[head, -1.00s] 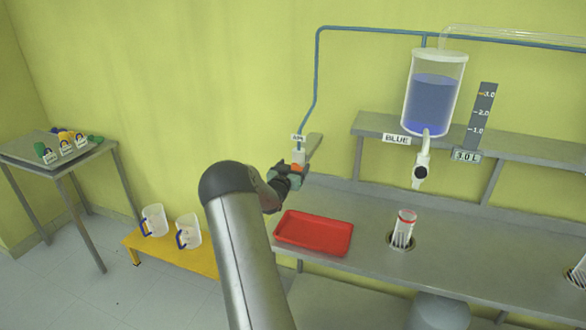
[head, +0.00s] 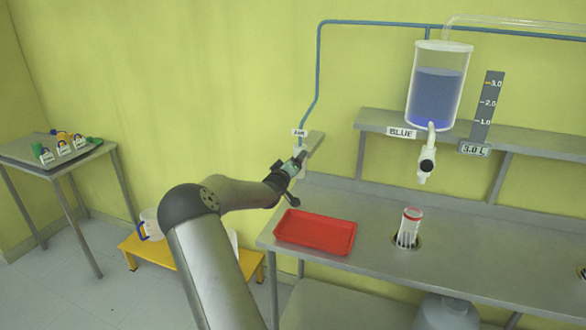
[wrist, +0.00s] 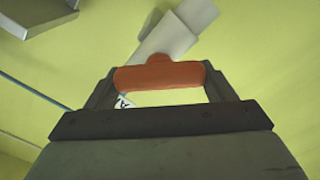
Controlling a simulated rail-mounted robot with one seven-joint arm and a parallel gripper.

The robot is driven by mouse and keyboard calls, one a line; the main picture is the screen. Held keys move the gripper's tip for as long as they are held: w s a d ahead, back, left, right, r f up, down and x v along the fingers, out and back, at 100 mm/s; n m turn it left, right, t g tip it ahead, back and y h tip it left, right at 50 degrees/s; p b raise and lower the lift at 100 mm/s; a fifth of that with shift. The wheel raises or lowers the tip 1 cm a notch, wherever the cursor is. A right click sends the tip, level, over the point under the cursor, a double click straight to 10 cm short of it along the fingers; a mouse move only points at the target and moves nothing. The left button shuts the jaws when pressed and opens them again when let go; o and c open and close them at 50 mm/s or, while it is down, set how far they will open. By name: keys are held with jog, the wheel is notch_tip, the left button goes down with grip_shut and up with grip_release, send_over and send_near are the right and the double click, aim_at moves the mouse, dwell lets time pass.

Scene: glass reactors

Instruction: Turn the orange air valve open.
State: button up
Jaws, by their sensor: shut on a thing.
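The orange air valve handle (wrist: 160,76) is a bar lying crosswise between the two fingers of my gripper in the wrist view. Both fingers flank its ends, and the gripper is shut on it. The pale grey valve body (wrist: 168,36) extends behind the handle, slanting up to the right. In the head view my gripper (head: 298,160) is at the valve on the wall, just below the small AIR label (head: 299,133). The handle is mostly hidden by the gripper there. A blue pipe (head: 317,70) runs up from the valve.
A red tray (head: 316,233) lies on the steel bench below my gripper. A tank of blue liquid (head: 437,95) stands on the shelf to the right. A yellow low bench (head: 130,258) with clear jugs is partly behind my arm. The wall area left of the valve is clear.

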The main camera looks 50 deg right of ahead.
jog(key=n+b, duration=0.1)
jog(key=n, duration=0.1)
jog(key=n+b, duration=0.2)
jog(key=n, duration=0.1)
jog(key=shift+w+f, duration=0.15)
jog(key=shift+f, duration=0.25)
jog(key=shift+n+b, duration=1.05)
jog(key=shift+n, duration=0.65)
jog(key=shift+r, duration=0.1)
jog(key=o, duration=1)
jog(key=shift+a, duration=0.1)
jog(key=b+v, duration=0.2)
jog(key=v, duration=1.5)
jog(key=shift+a, duration=0.1)
